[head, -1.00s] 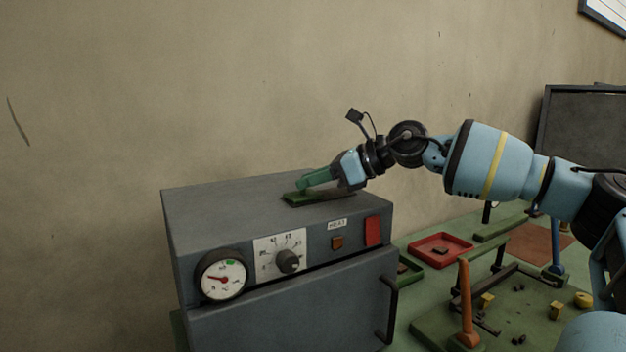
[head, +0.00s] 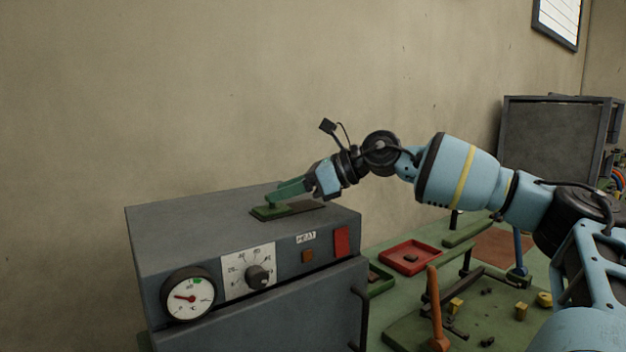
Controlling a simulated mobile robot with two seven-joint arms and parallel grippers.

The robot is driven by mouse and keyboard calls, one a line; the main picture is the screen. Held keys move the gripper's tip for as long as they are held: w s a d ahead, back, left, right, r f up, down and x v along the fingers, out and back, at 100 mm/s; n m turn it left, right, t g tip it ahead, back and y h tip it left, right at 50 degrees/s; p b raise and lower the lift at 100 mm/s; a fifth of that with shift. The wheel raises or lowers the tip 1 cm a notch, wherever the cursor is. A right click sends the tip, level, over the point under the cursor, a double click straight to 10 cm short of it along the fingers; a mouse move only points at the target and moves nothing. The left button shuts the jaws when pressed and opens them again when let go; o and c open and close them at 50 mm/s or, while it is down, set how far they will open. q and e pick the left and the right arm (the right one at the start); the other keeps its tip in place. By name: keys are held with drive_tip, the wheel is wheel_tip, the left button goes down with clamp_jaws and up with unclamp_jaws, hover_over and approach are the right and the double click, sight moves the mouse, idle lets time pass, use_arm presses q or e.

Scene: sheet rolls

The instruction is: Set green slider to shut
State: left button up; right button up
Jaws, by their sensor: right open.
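The green slider (head: 264,212) lies flat on top of the grey oven box (head: 185,225). Its plate has a dark stretch to the right, and a small green knob stands near its left end. My right gripper (head: 279,194) comes in from the right, tilted down to the left. Its greenish fingers reach just above the knob. The gripper is open. Whether the fingertips touch the knob is too small to tell. My left gripper is not in view.
The oven front carries a dial gauge (head: 188,294), a knob with a scale (head: 258,277) and a red switch (head: 341,241). A green bench to the right holds a red tray (head: 410,257) and an orange upright handle (head: 436,310). The wall is behind.

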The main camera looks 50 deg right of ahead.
sight(317, 217)
drive_tip(key=shift+s+d+r, duration=0.1)
drive_tip(key=shift+s+r, duration=0.15)
drive_tip(key=shift+s, duration=0.1)
drive_tip(key=shift+v, duration=0.8)
drive_tip(key=shift+s+d+r+b, duration=0.15)
drive_tip(key=shift+s+d+b, duration=0.1)
drive_tip(key=shift+s+b, duration=0.25)
drive_tip(key=shift+s+d+b, duration=0.25)
drive_tip(key=shift+s+b, duration=0.05)
drive_tip(key=shift+s, duration=0.05)
drive_tip(key=shift+s+d+r+b, duration=0.2)
drive_tip(key=shift+s+r+b, duration=0.1)
drive_tip(key=shift+s, duration=0.25)
drive_tip(key=shift+s+r, duration=0.15)
drive_tip(key=shift+r, duration=0.1)
